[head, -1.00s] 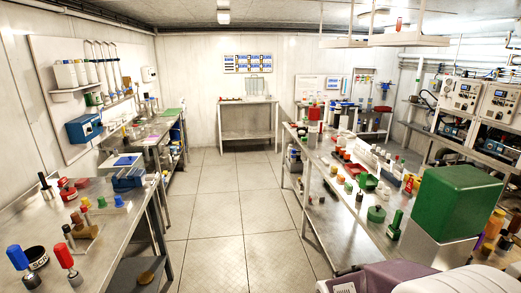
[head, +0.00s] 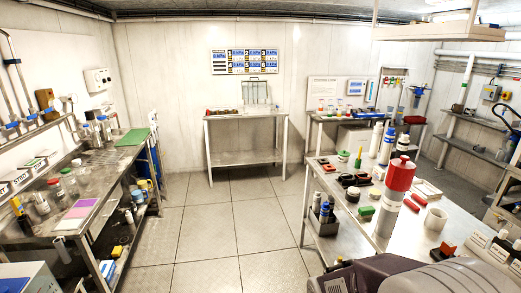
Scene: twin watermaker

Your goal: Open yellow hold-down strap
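I cannot make out a yellow hold-down strap in the head view. Small yellow items show on the lower shelf of the left bench, one near its far end (head: 143,184) and one nearer (head: 117,252). They are too small to tell what they are. Neither of my grippers is in view. Grey and dark parts, probably my own body, fill the bottom right edge.
A steel bench with bottles and a green mat (head: 132,137) runs along the left wall. A bench with a red-topped cylinder (head: 400,174) and a white cup (head: 435,219) stands right. A steel table (head: 242,157) stands at the back. The tiled floor (head: 236,225) between is clear.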

